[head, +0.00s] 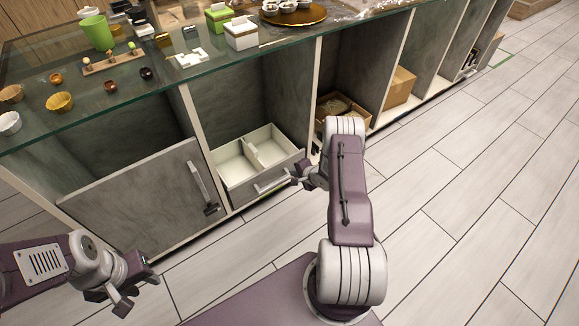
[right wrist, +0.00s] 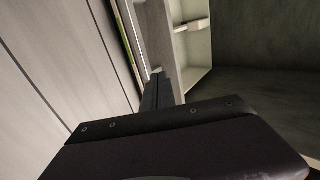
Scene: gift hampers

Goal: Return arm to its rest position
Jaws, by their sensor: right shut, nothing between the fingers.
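My right arm (head: 350,190) reaches forward from the base. Its gripper (head: 298,178) is beside the right end of the handle (head: 270,186) of a pulled-out drawer (head: 283,176); contact cannot be told. In the right wrist view the gripper's fingers (right wrist: 157,92) are together with nothing between them, with the cream drawer (right wrist: 196,62) beyond. My left gripper (head: 137,289) is at the lower left with its fingers apart and empty, in front of the closed grey cabinet door (head: 140,195).
The glass counter (head: 180,80) holds cups, bowls and boxes. The drawer interior is cream, split by a divider (head: 252,153), and looks empty. Open compartments to the right hold a box with contents (head: 340,108) and a cardboard box (head: 399,87). The tiled floor (head: 460,190) at right is clear.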

